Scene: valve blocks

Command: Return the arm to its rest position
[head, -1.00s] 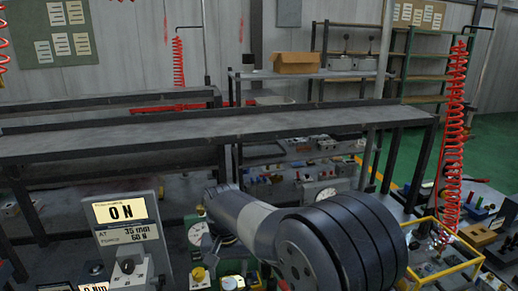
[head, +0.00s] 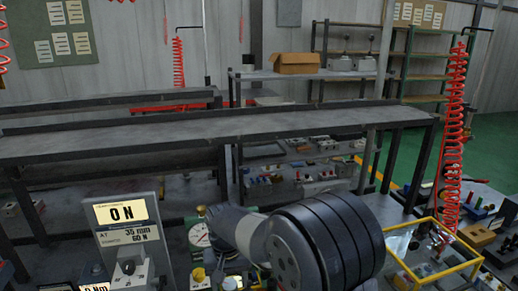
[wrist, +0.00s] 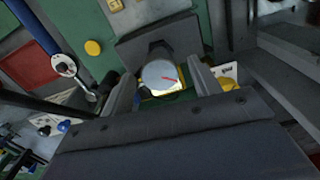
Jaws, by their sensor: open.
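My gripper (wrist: 162,88) shows in the wrist view with its two grey fingers apart. A round pale disc with a red mark (wrist: 161,77) shows between and beyond the fingers; I cannot tell its distance from them. In the head view my dark arm joint and grey link cover the lower middle, and the gripper itself is hidden. The arm is extended forward over the bench.
A yellow-framed tray (head: 432,277) lies to the right. A long grey shelf (head: 200,138) spans behind. A wrench-like tool (wrist: 68,68) shows at left in the wrist view.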

